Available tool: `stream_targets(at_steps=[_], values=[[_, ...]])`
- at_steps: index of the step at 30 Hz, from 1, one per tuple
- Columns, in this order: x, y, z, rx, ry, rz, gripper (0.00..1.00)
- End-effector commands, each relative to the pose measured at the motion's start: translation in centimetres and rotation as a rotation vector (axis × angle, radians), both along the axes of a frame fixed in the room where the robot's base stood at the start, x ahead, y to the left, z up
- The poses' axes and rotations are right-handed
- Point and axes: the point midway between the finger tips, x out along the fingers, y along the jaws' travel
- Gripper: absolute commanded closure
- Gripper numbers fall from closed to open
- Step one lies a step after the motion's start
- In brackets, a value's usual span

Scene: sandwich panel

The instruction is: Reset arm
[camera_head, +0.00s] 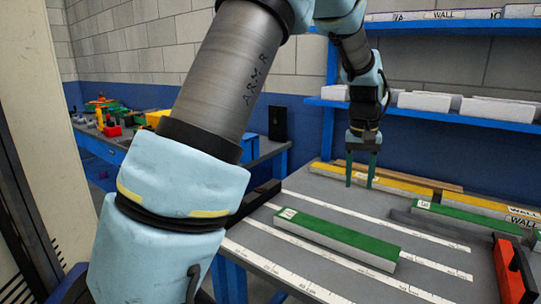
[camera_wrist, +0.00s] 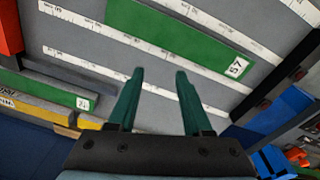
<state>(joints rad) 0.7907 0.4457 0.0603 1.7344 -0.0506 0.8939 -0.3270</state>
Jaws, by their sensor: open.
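My gripper (camera_head: 361,184) is open, with its two green fingers pointing down above the far part of the grey worktable (camera_head: 405,262). In the wrist view the gripper (camera_wrist: 160,75) shows nothing between its fingers. A green-topped panel (camera_head: 335,236) lies on the table among white ruler strips, nearer than the gripper. The wrist view also shows this panel (camera_wrist: 180,38), with a white label at one end, beyond the fingertips and apart from them. My arm covers much of the left and middle of the head view.
Yellow-topped panels (camera_head: 405,187) lie along the table's back edge. A second green-topped panel (camera_head: 470,220) lies at the right, near a red block (camera_head: 512,270). Blue shelves (camera_head: 440,115) with white blocks hang on the wall behind. A side table (camera_head: 105,140) at the left holds coloured items.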

Motion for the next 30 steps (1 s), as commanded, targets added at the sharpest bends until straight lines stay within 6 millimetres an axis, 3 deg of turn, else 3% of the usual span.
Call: stream_targets(at_steps=[1, 6, 9, 13, 15, 19, 30], values=[[0.7, 4.1, -0.2, -0.002, -0.004, 0.039, 0.50], [0.3, 16.3, -1.7, -0.007, -0.032, 0.135, 0.50], [-1.8, 22.9, -2.7, -0.005, -0.050, 0.187, 0.50], [-5.3, 28.9, -3.9, 0.002, -0.069, 0.240, 0.50], [-7.0, 31.0, -4.5, 0.007, -0.076, 0.259, 0.50], [-9.0, 33.1, -5.1, 0.012, -0.084, 0.280, 0.50], [-9.5, 33.5, -5.3, 0.013, -0.086, 0.282, 0.50]])
